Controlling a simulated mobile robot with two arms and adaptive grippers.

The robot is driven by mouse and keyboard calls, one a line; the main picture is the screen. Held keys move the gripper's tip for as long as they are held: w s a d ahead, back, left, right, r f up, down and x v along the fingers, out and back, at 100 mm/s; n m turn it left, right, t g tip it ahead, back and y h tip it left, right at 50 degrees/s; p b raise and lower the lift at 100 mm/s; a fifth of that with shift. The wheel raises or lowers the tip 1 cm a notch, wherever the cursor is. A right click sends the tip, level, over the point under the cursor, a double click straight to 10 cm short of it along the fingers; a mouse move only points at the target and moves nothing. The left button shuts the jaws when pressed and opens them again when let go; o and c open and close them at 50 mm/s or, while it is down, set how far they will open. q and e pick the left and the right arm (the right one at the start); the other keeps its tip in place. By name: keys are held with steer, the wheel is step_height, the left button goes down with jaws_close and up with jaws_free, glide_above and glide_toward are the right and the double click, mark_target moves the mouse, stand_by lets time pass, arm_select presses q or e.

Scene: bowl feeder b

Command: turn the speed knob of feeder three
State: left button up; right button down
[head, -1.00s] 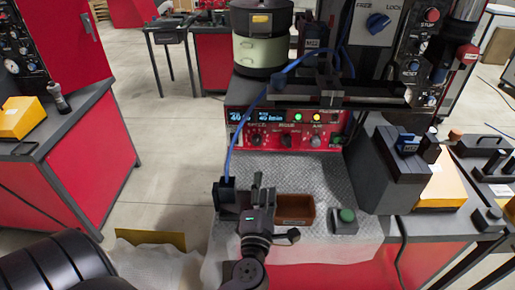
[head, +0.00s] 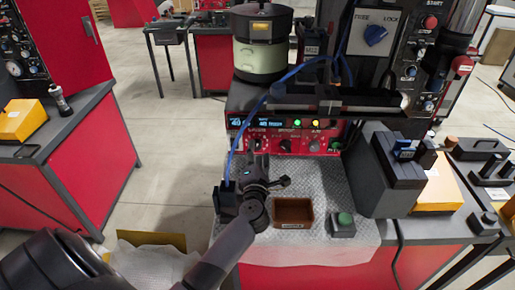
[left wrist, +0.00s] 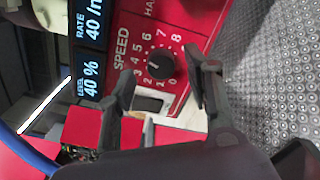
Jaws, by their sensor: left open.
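A red control panel (head: 312,147) with a lit display (head: 250,122) faces me under the bowl feeder (head: 262,45). In the left wrist view the black speed knob (left wrist: 160,63) sits beside a printed "SPEED" scale, with level and rate displays to its left. My left gripper (head: 256,163) is in front of the left part of the panel in the head view. In the left wrist view its open fingers (left wrist: 163,84) stand one on each side of the knob, with the tips short of it or near it; I cannot tell contact. In the head view the gripper partly hides the panel's lower left. My right gripper is not in view.
A brown bin (head: 293,224) and a green button box (head: 342,230) sit on the textured mat (head: 325,190) right of my left arm. A blue cable (head: 245,115) runs down past the panel's left side. A dark block (head: 375,185) stands at the right.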

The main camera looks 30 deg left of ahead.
mark_target(257, 145)
arm_select(q)
steer(key=shift+x, duration=1.15)
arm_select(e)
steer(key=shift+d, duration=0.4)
arm_select(q)
steer(key=shift+c, duration=0.4)
jaws_close()
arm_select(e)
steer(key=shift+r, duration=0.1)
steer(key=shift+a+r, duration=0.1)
